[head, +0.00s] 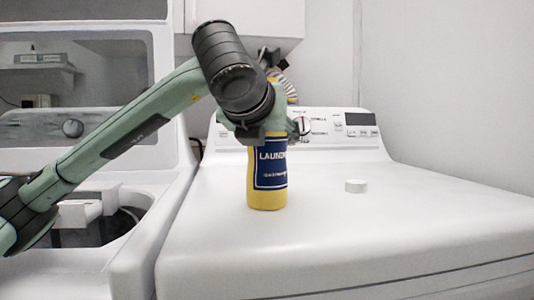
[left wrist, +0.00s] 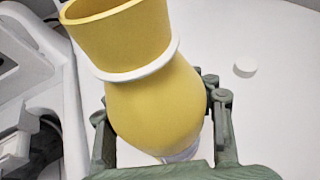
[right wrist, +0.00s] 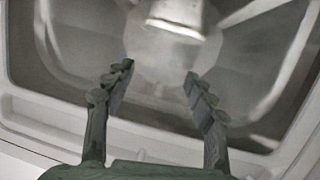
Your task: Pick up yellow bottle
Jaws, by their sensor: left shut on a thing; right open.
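The yellow bottle (head: 267,195) with a dark blue laundry label stands upright on the white machine top (head: 340,240) in the head view. My left gripper (head: 262,130) is around its upper part, and the wrist hides the bottle's top. In the left wrist view the yellow bottle (left wrist: 155,95) shows its open wide mouth and a white ring, between the fingers of my left gripper (left wrist: 165,125), which is shut on it. I cannot tell any gap under the bottle. My right gripper (right wrist: 155,85) is open and empty in the right wrist view.
A small white cap (head: 355,186) lies on the machine top right of the bottle; it also shows in the left wrist view (left wrist: 245,70). A control panel (head: 340,125) rises behind. An open washer (head: 90,215) stands at left.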

